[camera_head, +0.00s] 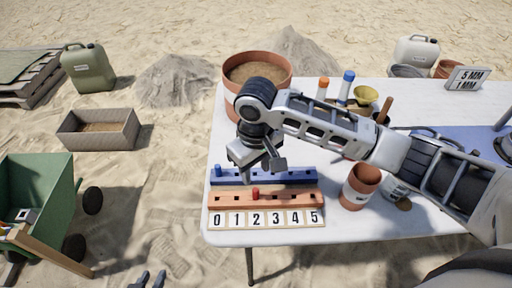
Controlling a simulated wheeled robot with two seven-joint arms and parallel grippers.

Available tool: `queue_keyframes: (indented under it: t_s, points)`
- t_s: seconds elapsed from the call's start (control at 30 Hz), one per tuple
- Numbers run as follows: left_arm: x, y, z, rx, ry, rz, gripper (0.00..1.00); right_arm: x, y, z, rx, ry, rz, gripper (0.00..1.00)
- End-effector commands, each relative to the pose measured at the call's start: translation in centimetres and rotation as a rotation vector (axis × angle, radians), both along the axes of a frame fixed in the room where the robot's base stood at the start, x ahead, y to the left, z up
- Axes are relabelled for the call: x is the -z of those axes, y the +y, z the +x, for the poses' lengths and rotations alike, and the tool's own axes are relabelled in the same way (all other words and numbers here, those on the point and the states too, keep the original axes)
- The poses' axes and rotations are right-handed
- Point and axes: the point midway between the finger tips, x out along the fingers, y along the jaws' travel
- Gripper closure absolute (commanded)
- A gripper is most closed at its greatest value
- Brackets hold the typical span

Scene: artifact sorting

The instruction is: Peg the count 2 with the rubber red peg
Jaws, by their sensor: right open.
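The red peg (255,193) stands upright in the brown rail (305,197), in line with the number 2 on the white number strip (265,219) marked 0 to 5. My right gripper (260,165) is open just above and behind the red peg, over the blue rail (300,176). It appears empty and apart from the peg. A blue peg (218,170) stands at the left end of the blue rail. My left gripper (149,279) shows only its two fingertips at the bottom edge, apart, with nothing between them, away from the table.
The white table (222,237) holds a large clay pot (231,89) at the back left, a smaller clay pot (361,184) right of the rails, and orange-capped and blue-capped bottles behind my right arm. A green cart (35,190) stands at the left on sand.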

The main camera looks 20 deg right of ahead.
Motion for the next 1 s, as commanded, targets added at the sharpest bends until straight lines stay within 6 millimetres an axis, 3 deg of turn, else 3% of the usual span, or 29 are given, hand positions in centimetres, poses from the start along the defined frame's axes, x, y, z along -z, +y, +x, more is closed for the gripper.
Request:
queue_keyframes:
  t_s: [0.1,0.33,1.0]
  points:
    - [-0.2,0.0,0.1,-0.001,-0.003,-0.001,0.76,-2.8,0.0,0.1,-0.001,-0.004,0.002,0.60]
    - [-0.2,0.0,0.1,-0.002,-0.005,-0.001,0.76,-6.1,0.0,0.0,0.001,-0.001,0.001,0.60]
    - [-0.3,-0.1,0.1,-0.001,-0.006,-0.003,0.76,-6.8,0.0,0.0,0.001,0.001,0.001,0.60]
